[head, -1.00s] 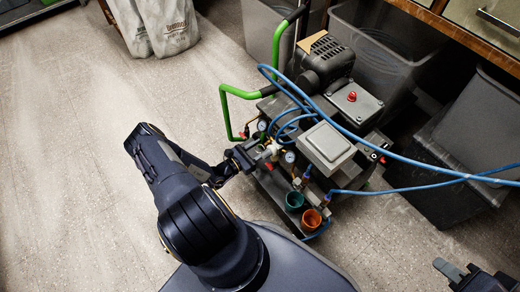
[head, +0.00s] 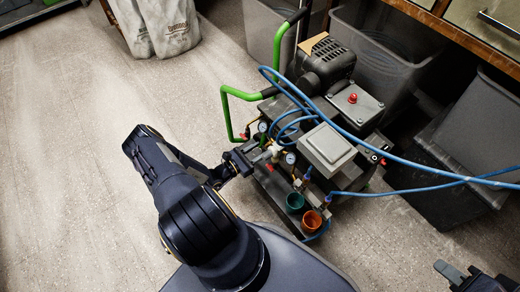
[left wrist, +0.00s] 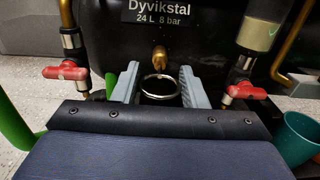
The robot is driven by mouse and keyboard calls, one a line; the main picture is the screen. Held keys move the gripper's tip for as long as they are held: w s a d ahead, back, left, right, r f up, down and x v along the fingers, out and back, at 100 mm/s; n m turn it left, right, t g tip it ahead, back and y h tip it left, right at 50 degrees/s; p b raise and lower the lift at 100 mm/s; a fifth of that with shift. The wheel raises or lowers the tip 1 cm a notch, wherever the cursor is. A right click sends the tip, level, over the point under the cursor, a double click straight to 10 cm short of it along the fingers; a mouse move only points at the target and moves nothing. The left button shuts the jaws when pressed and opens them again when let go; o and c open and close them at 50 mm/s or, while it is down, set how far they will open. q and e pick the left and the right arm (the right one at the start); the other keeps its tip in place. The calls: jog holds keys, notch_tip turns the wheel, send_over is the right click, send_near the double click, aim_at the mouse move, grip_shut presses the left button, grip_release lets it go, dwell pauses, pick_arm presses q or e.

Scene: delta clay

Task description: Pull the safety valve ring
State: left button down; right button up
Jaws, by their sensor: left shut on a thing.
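The safety valve ring (left wrist: 160,88), a thin silver loop, lies between the two grey fingers of my left gripper in the left wrist view. The brass safety valve (left wrist: 160,58) sticks out of the black tank just behind the ring; whether its pin is still seated is unclear. My left gripper (head: 244,158) is shut on the ring, at the front of the compressor (head: 342,100) in the head view. The ring is too small to see there. My right gripper (head: 450,272) shows only partly at the lower right, away from the compressor; its fingers are unclear.
Red-handled taps (left wrist: 65,71) and (left wrist: 245,91) flank the fingers. A green cup (head: 294,201) and an orange cup (head: 312,219) sit at the compressor's front. Blue hoses (head: 420,160) run right. Grey bins (head: 375,60) stand behind.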

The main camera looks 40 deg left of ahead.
pick_arm(q)
jog(key=c, duration=1.2)
grip_release()
jog(key=shift+s+a, duration=0.1)
jog(key=shift+s, duration=0.15)
jog(key=shift+c, duration=0.2)
jog(key=p+v, duration=0.2)
jog(key=v, duration=0.6)
